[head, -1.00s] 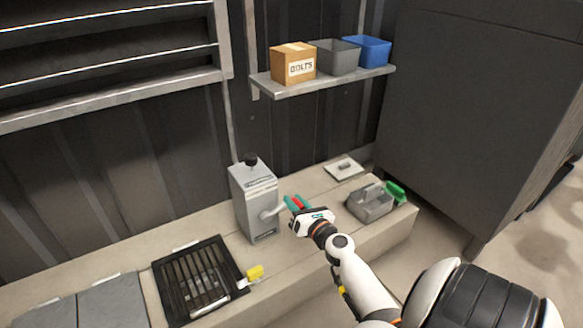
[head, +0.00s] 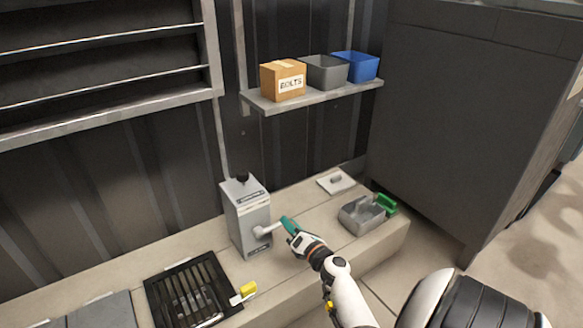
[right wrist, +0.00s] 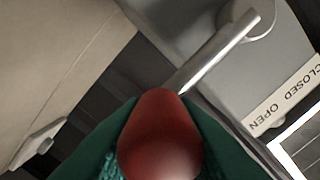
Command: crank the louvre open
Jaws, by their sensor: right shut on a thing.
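The grey crank box (head: 247,213) stands on the pale ledge, with a light crank arm (head: 266,229) on its right side. My right gripper (head: 289,226) has teal fingers, shut around the crank's red knob (right wrist: 160,135). In the right wrist view, the crank arm (right wrist: 218,52) runs up from the knob to its hub, beside a label (right wrist: 283,104) reading CLOSED and OPEN. In the head view the fingers hide the knob. The louvre (head: 100,67), with dark slats in a grey frame, is at the upper left. My left gripper is out of view.
A wall shelf (head: 318,98) holds a bolts box (head: 283,80), a grey bin (head: 326,73) and a blue bin (head: 357,66). A grated opening (head: 189,292) lies left; a grey tray (head: 362,215) and flat plate (head: 336,182) lie right on the ledge.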

